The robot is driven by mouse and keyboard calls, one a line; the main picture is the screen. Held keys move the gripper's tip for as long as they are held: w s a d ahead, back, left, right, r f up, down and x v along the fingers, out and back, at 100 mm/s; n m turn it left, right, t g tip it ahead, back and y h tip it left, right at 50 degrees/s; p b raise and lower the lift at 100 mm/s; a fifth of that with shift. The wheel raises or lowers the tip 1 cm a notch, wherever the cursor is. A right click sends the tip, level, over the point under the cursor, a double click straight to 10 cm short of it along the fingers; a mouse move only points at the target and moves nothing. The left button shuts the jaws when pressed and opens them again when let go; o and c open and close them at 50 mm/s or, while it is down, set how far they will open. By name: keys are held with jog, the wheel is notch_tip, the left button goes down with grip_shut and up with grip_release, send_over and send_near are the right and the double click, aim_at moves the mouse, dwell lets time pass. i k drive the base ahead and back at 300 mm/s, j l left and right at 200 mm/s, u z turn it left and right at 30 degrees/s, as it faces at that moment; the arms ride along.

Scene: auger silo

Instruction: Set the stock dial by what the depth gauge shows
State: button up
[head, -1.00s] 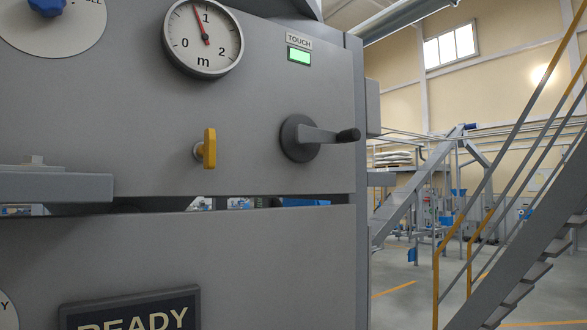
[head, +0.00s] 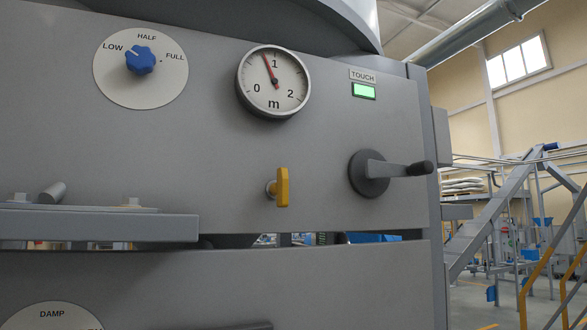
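The stock dial (head: 140,82) is a round white plate at the upper left, marked LOW, HALF and FULL, with a blue knob (head: 140,60) at its centre. I cannot tell for certain which mark the knob points at. The depth gauge (head: 274,82) is a round white face to its right, marked 0, 1, 2 and "m". Its red needle points up and slightly left, just to the 0 side of the 1. My gripper is not in view.
A green-lit TOUCH panel (head: 363,91), a yellow handle (head: 283,187) and a crank (head: 370,174) are on the grey panel. A grey ledge (head: 90,226) juts out at lower left. A DAMP dial (head: 52,318) is partly cut off below. Yellow-railed stairs (head: 540,265) stand right.

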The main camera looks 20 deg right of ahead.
aim_at(141, 60)
jog(key=u, duration=0.85)
